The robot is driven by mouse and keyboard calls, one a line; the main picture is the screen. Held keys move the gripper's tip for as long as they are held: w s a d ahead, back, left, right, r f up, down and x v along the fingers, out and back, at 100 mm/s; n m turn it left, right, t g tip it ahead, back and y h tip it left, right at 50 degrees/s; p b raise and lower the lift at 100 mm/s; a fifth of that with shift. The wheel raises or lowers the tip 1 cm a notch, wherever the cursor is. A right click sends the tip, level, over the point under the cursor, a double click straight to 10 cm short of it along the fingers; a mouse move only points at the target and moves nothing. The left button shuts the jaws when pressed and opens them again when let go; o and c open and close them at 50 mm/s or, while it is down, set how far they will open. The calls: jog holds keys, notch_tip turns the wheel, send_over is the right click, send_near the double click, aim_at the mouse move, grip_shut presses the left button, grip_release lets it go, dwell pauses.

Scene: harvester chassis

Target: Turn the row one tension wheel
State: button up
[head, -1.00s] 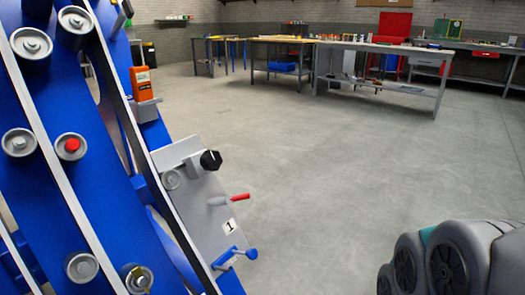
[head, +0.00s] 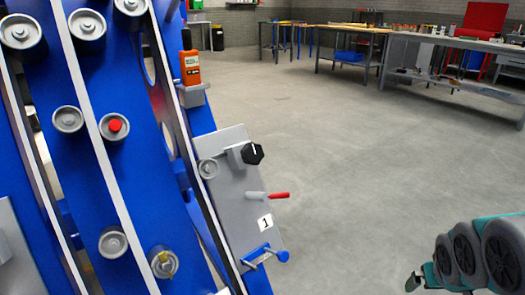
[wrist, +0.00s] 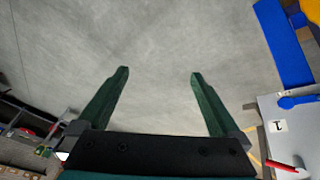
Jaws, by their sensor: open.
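The row one panel (head: 236,205) is a grey plate marked 1 on the right side of the blue chassis. A black knob (head: 252,153) with a white pointer mark sits near its top; it is the only wheel-like control I see there. In the wrist view, the panel (wrist: 300,140) is at the right edge and the knob is out of frame. My gripper (wrist: 160,73) is open and empty, its green fingers apart over bare floor. It is well to the right of the panel and touches nothing.
A red-tipped lever (head: 268,195) and a blue handle (head: 264,256) are below the knob. An orange device (head: 190,68) stands on a bracket above the panel. Rollers fill the chassis (head: 150,200) at left. Open floor (head: 370,150) lies right of the panel; workbenches (head: 450,60) stand behind.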

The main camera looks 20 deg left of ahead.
aim_at(256, 155)
jog(key=w+a+r+n+t+y, duration=0.3)
jog(key=w+a, duration=0.5)
jog(key=a, duration=0.1)
jog(key=w+a+r+n+t+y, duration=0.2)
jog(key=w+a+r+n+y, duration=0.15)
jog(key=w+a, duration=0.55)
jog(key=shift+s+a+r+n+g+y+p, duration=0.25)
jog(key=shift+s+a+r+n+g+y, duration=1.2)
jog(key=shift+a, duration=3.3)
jog(key=shift+w+a+r+n+t+y+p, duration=0.15)
jog(key=shift+a+r+n+y, duration=0.55)
jog(key=shift+a+y, duration=2.95)
jog(key=shift+s+a+r+n+g+y+p, duration=0.3)
jog(key=shift+s+a+r+n+g+y, duration=0.7)
jog(key=shift+a, duration=4.9)
jog(key=shift+w+f+n+t+h, duration=0.15)
jog(key=shift+w+n+t+h, duration=0.15)
jog(key=shift+w, duration=0.15)
jog(key=shift+c, duration=0.2)
jog(key=c, duration=1.3)
